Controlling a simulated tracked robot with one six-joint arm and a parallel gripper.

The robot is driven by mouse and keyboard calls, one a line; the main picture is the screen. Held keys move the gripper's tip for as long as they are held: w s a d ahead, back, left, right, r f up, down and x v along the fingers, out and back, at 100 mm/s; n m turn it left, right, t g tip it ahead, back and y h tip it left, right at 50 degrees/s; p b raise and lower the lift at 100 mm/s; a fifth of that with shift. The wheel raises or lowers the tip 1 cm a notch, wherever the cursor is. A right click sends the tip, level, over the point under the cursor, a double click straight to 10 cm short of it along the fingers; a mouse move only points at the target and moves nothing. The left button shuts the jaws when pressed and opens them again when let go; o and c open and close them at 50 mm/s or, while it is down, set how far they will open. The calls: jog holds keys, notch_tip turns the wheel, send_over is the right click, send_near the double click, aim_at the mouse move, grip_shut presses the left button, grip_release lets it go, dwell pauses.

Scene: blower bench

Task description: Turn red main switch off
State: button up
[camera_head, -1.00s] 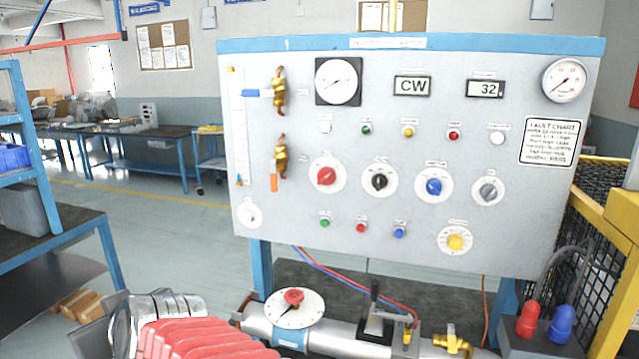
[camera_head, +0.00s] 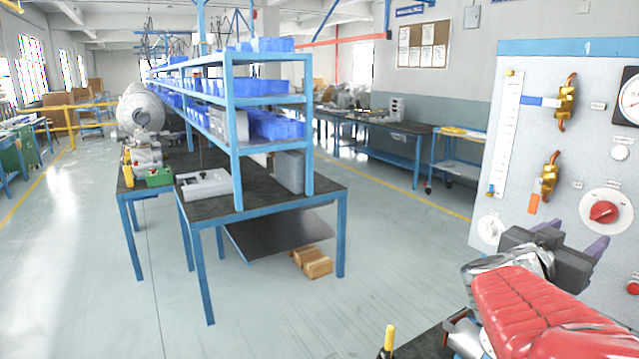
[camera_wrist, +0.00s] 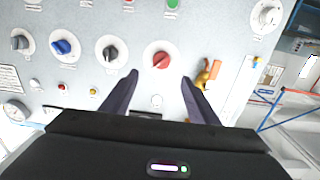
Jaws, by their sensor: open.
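The red main switch (camera_head: 603,212) is a red knob on a round white plate, on the grey panel at the right of the head view. It also shows in the wrist view (camera_wrist: 161,60), upper middle. My gripper (camera_head: 582,232) is raised in front of the panel, just left of and below the switch in the head view. In the wrist view my gripper (camera_wrist: 160,76) is open, with its dark fingers apart and the red knob showing between and just beyond the tips. Nothing is held. Contact with the knob cannot be told.
Beside the red switch in the wrist view are a black knob (camera_wrist: 110,53), a blue knob (camera_wrist: 62,47) and a brass valve with an orange handle (camera_wrist: 208,72). A blue-framed workbench (camera_head: 262,205) stands left in the head view. The floor between bench and panel is clear.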

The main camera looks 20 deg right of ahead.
aim_at(600, 216)
jog(key=shift+w, duration=0.1)
jog(key=d, duration=0.4)
jog(key=w+d, duration=0.1)
jog(key=d, duration=0.4)
jog(key=w+d, duration=0.1)
jog(key=d, duration=0.3)
jog(key=shift+w+d, duration=0.15)
jog(key=shift+d, duration=0.15)
jog(key=shift+c, duration=0.5)
jog(key=c, duration=0.9)
jog(key=shift+a, duration=0.15)
jog(key=shift+c, duration=0.2)
